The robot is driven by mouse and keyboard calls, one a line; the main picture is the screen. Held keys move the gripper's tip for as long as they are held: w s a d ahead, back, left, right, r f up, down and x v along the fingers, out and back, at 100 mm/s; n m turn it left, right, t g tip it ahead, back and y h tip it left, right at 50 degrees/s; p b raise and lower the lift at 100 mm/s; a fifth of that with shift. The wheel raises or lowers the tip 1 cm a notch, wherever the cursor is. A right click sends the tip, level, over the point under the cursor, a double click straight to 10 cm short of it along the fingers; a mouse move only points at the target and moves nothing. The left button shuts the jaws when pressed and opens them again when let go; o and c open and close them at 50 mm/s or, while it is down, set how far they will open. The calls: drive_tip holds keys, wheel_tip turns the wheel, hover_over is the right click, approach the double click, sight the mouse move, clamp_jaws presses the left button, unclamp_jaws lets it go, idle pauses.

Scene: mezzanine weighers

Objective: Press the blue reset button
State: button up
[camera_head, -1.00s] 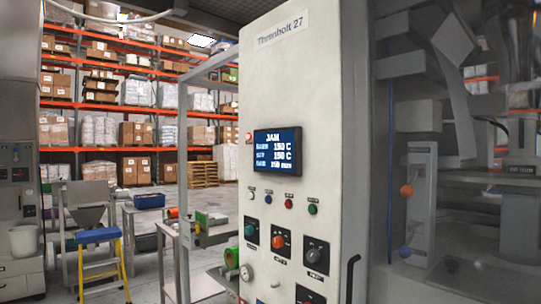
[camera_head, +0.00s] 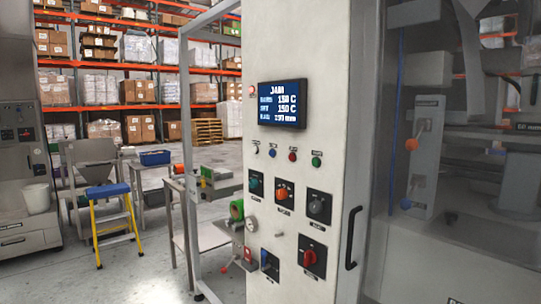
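In the head view a pale machine cabinet (camera_head: 308,45) stands in the middle. Its dark blue screen (camera_head: 283,103) reads JAM. Below the screen is a row of small buttons: a pale one, a blue button (camera_head: 272,152), a red one (camera_head: 292,155) and a green one (camera_head: 316,161). The blue button is second from the left; its label is too small to read. My gripper is not in view, and nothing covers the buttons.
Rotary knobs (camera_head: 283,194) and a red switch (camera_head: 312,257) sit under the buttons. A black door handle (camera_head: 352,238) sticks out at right. A metal side table (camera_head: 200,240) stands left of the cabinet. A yellow-and-blue stepladder (camera_head: 110,225) stands farther left on open floor.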

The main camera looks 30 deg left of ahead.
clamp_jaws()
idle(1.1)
